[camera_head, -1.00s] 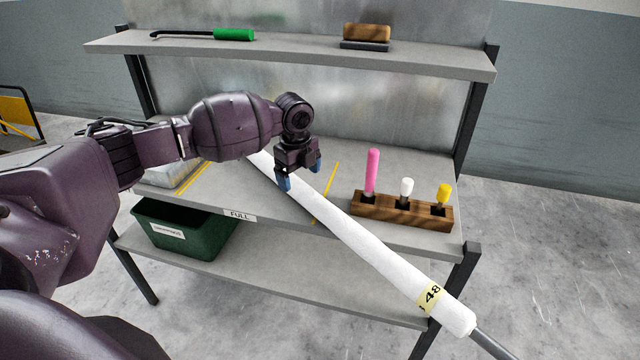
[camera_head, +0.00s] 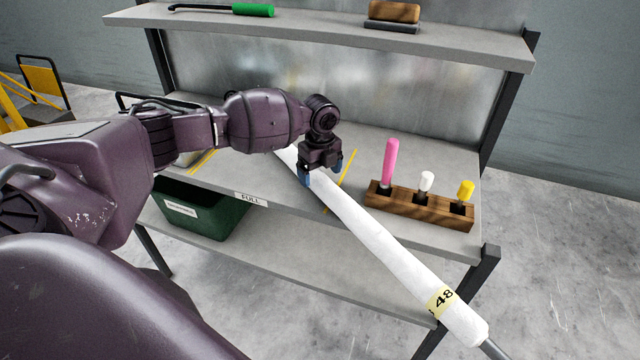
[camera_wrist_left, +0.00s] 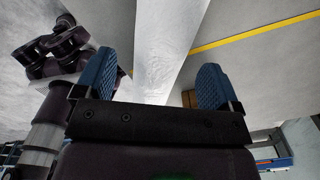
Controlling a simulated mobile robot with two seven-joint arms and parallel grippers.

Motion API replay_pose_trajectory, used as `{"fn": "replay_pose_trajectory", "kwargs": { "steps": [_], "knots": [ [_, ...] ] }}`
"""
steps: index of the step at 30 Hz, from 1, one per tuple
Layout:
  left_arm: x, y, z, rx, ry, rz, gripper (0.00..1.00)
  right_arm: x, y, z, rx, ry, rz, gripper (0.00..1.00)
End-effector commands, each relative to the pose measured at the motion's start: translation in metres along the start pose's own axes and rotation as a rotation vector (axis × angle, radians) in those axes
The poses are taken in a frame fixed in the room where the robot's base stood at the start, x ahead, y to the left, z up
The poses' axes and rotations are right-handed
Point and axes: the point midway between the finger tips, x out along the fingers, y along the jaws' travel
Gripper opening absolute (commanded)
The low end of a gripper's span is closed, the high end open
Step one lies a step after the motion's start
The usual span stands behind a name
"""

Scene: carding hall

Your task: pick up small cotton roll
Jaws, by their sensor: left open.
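The cotton roll (camera_head: 385,242) is a long white cylinder with a yellow band marked 48 near its lower right end. It slants across the table and sticks out past the front edge, with a grey rod at its end. My left gripper (camera_head: 322,172) is open over its upper part, one blue finger on each side of the roll as pictured. In the left wrist view the roll (camera_wrist_left: 165,45) runs between the two open fingers (camera_wrist_left: 155,80); I cannot tell whether they touch it. The gripper and arm hide part of the roll's far end.
A wooden block (camera_head: 420,207) holds pink, white and yellow pegs right of the roll. A green bin (camera_head: 205,212) stands on the lower shelf. A green-handled tool (camera_head: 252,10) and a brush (camera_head: 393,14) lie on the upper shelf. Yellow lines mark the table.

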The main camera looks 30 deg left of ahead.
Motion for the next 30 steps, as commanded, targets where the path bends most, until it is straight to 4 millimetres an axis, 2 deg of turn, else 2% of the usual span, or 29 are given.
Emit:
{"fn": "replay_pose_trajectory", "kwargs": {
  "steps": [9,17,30],
  "knots": [
    [0.042,0.001,0.001,0.0,0.002,0.003,0.88,0.002,-0.001,0.004,0.001,-0.003,-0.001,0.84],
    [0.045,0.0,0.001,0.0,0.001,0.001,0.88,0.001,-0.001,0.004,0.001,-0.003,-0.001,0.84],
    [0.045,0.0,0.001,0.0,0.001,0.001,0.23,0.001,-0.001,0.004,0.001,-0.004,0.0,0.84]
  ]
}}
